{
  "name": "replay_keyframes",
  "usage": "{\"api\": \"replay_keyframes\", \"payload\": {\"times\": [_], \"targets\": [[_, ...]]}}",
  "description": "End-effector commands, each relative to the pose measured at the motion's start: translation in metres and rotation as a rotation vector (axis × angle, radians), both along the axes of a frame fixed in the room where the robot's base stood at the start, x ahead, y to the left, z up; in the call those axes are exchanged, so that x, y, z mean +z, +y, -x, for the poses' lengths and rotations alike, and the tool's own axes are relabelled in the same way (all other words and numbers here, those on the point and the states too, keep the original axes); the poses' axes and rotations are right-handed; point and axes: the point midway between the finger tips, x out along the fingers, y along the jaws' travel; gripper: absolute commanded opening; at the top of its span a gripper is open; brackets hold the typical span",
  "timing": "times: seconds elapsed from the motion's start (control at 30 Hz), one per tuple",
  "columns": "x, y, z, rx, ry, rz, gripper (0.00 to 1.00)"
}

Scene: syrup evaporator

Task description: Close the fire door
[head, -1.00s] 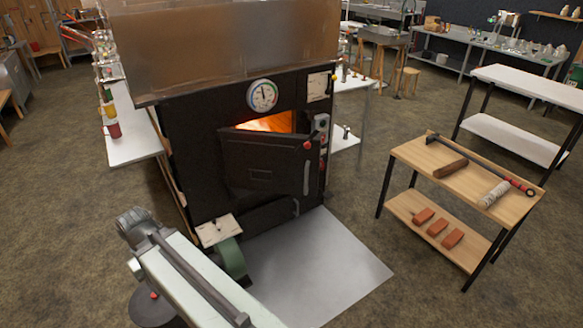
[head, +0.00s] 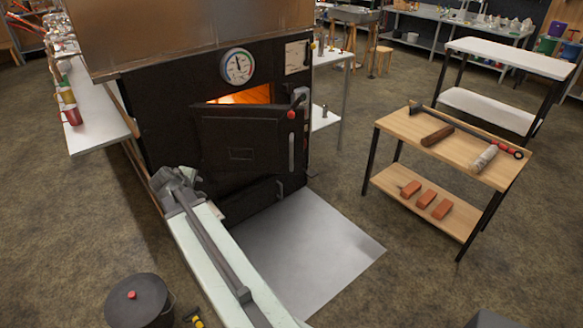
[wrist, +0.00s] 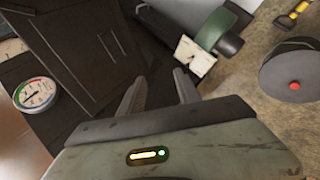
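The fire door (head: 243,145) is a dark panel on the front of the black evaporator firebox. It stands ajar, with an orange glow (head: 240,97) showing above its top edge. A pale vertical handle (head: 291,151) and a red knob (head: 291,114) are at its right side. My gripper (head: 172,180) is low at the left of the door in the head view, apparently short of it; contact cannot be told. In the wrist view my gripper (wrist: 158,88) has its two fingers apart, with nothing between them. Dark firebox panels (wrist: 95,55) lie beyond the fingers.
A round gauge (head: 238,66) is above the door. A grey floor plate (head: 310,245) lies clear in front. A wooden shelf table (head: 440,145) with tools and bricks stands right. A black lidded pot (head: 138,302) is at lower left. A green blower part (wrist: 222,25) shows in the wrist view.

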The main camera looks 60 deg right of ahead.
Motion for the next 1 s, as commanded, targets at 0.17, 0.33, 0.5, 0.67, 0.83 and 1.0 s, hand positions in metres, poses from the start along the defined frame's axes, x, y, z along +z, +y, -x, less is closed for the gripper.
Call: {"api": "replay_keyframes", "payload": {"times": [0.17, 0.33, 0.5, 0.67, 0.83, 1.0], "targets": [[-0.032, -0.216, 0.032, 0.230, 0.198, 0.650, 0.40], [-0.046, -0.337, 0.090, 0.490, 0.609, 1.144, 0.40], [-0.072, -0.389, 0.134, 0.704, 0.932, 1.384, 0.40], [-0.078, -0.401, 0.149, 0.788, 1.042, 1.449, 0.40], [-0.075, -0.403, 0.146, 0.794, 1.046, 1.453, 0.40], [-0.075, -0.420, 0.133, 0.792, 1.044, 1.451, 0.40]]}}
